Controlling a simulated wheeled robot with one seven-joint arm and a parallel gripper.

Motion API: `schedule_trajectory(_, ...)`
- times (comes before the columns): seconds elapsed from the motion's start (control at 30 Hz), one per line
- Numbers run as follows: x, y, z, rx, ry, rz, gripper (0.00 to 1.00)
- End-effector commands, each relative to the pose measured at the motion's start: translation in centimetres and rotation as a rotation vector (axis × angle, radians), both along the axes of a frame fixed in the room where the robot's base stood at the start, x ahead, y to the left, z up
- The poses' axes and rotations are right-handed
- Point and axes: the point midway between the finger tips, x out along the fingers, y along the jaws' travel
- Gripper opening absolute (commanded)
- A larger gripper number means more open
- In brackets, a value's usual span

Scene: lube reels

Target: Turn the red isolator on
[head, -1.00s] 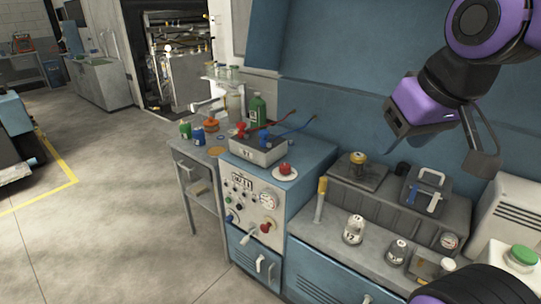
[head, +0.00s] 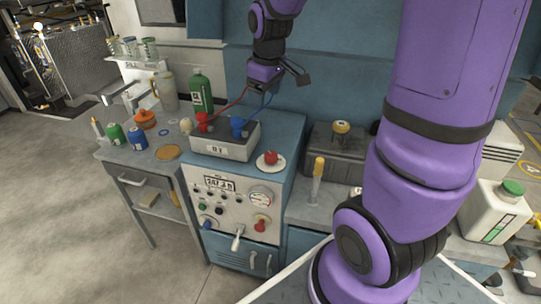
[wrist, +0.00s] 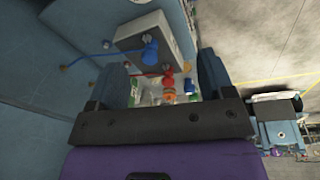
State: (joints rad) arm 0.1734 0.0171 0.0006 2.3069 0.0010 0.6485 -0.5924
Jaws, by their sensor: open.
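A red knob (head: 261,224) is on the lower right of the pale control panel (head: 222,208), on the front of a blue cabinet. A blue knob (head: 207,222) is at the panel's lower left. A red mushroom-shaped button (head: 270,158) sits on a round white plate on the cabinet top. I cannot tell for sure which red control is the isolator. My gripper (head: 266,86) is in the air behind and above the cabinet, near the blue wall, touching neither red control. In the wrist view my gripper (wrist: 163,75) is open and empty.
A grey box (head: 225,145) on the cabinet carries red and blue clamps with cables. Bottles and pots stand on the grey side table (head: 125,160). A yellow-capped tube (head: 317,180) is right of the cabinet. Open floor (head: 75,210) lies at left.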

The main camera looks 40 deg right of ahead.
Motion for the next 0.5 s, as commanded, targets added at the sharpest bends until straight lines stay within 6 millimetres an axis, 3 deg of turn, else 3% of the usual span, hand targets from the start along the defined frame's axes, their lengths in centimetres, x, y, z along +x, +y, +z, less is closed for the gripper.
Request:
schedule_trajectory(0.3,4.6,-3.9,-10.0,-0.001,0.116,0.150,0.75)
schedule_trajectory(0.5,5.7,-5.5,-14.6,0.006,0.157,0.217,0.75)
